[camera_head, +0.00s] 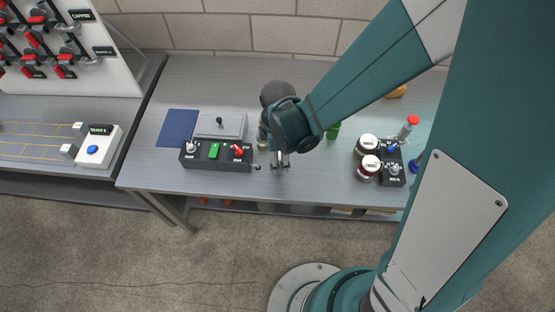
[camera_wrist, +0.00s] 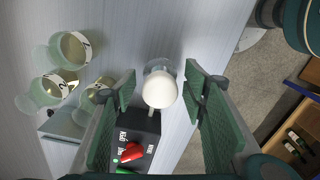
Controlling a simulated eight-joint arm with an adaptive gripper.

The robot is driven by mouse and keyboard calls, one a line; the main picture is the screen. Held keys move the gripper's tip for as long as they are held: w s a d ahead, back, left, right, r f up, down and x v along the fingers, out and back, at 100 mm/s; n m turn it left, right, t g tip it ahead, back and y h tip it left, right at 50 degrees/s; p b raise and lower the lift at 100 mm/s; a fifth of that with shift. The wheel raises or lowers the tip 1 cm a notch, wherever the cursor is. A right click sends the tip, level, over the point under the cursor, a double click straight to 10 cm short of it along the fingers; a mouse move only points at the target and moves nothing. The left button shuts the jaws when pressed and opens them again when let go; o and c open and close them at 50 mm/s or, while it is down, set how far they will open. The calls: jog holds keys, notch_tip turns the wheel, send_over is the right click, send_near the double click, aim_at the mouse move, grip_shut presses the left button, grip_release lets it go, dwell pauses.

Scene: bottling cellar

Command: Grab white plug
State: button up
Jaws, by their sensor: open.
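The white plug (camera_wrist: 159,91) is a rounded white piece seen from above in the wrist view, with a clear glassy part around its far side. My gripper (camera_wrist: 162,82) is open, its two green pads on either side of the plug, with a gap visible on each side. Its height above the plug is hard to judge. In the head view my gripper (camera_head: 279,162) points down over the front part of the bench, just right of the black control box. I cannot pick out the plug there.
The control box (camera_head: 215,156) with a red switch (camera_wrist: 120,153) is close to the left finger. Several labelled glasses (camera_wrist: 76,48) stand at left in the wrist view. Jars (camera_head: 367,147) and a second black box (camera_head: 392,173) stand right. The bench's front edge is near.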

jog(key=shift+c, duration=0.7)
jog(key=c, duration=0.9)
jog(key=shift+r, duration=0.15)
jog(key=shift+r+p, duration=0.7)
jog(key=shift+r, duration=4.15)
